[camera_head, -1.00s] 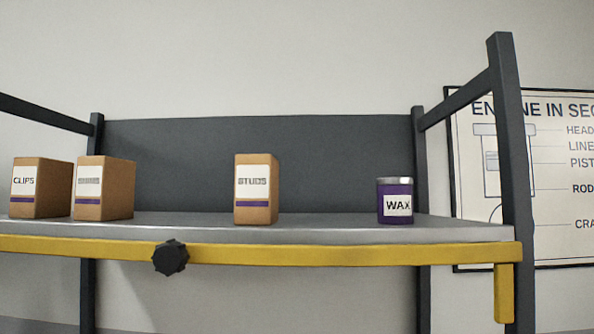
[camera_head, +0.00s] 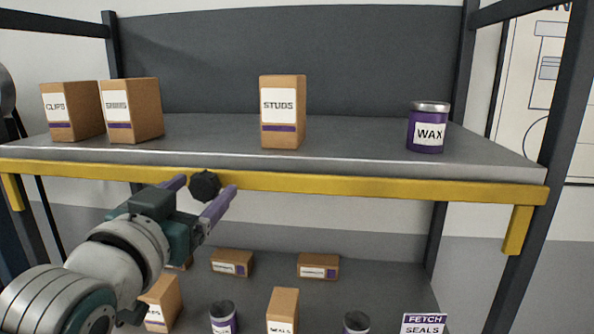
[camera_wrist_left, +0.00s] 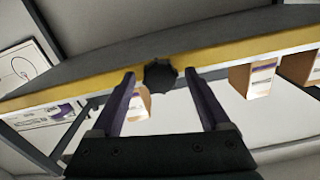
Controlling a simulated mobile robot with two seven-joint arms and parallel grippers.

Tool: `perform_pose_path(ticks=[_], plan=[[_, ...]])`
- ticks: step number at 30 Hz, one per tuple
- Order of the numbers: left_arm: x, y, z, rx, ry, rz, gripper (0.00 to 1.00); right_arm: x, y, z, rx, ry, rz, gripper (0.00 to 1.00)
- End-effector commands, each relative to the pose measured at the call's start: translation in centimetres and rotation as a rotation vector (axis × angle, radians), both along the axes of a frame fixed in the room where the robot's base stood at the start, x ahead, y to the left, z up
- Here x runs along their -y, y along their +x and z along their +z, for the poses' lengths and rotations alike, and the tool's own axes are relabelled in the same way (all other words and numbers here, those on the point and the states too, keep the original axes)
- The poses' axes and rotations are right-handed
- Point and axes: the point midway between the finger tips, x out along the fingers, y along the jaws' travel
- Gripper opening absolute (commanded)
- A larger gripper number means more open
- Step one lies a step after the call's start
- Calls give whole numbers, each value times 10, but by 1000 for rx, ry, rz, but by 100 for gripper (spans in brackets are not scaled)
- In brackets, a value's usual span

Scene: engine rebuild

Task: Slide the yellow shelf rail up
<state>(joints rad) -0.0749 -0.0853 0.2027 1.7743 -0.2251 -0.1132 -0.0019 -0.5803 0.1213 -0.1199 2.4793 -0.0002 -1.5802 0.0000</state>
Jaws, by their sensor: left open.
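The yellow shelf rail (camera_head: 365,186) runs along the front edge of the upper grey shelf, with short yellow end pieces hanging down. A black knob (camera_head: 205,186) sits on the rail, left of the middle. My left gripper (camera_head: 204,186) is open, with its purple fingers on either side of the knob. In the left wrist view the knob (camera_wrist_left: 159,75) shows between the two finger tips, and the rail (camera_wrist_left: 215,55) crosses behind it. I cannot tell whether the fingers touch the knob. My right gripper is not in view.
On the upper shelf (camera_head: 350,150) stand a CLIPS box (camera_head: 72,112), another box (camera_head: 132,110), a STUDS box (camera_head: 283,112) and a WAX tin (camera_head: 428,128). Below, a lower shelf (camera_head: 385,275) holds several boxes and tins. Dark posts (camera_head: 555,130) flank the shelves.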

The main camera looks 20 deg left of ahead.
Motion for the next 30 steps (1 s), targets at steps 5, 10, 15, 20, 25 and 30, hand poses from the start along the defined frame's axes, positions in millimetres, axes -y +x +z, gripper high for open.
perform_pose_path(ticks=[5, 10, 15, 20, 25, 30], plan=[[-3, 10, 0, -1, -1, 1, 79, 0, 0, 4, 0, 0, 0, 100], [-3, 12, 0, -1, 0, 1, 79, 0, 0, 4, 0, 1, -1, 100], [-3, 11, 0, -1, 0, 0, 74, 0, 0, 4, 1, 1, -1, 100], [-3, 11, 0, -1, 0, 0, 56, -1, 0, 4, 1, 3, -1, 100], [-3, 11, 0, -1, 0, 0, 37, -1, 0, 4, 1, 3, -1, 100], [-3, 11, 0, -1, 0, 0, 18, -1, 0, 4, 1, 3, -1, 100]])
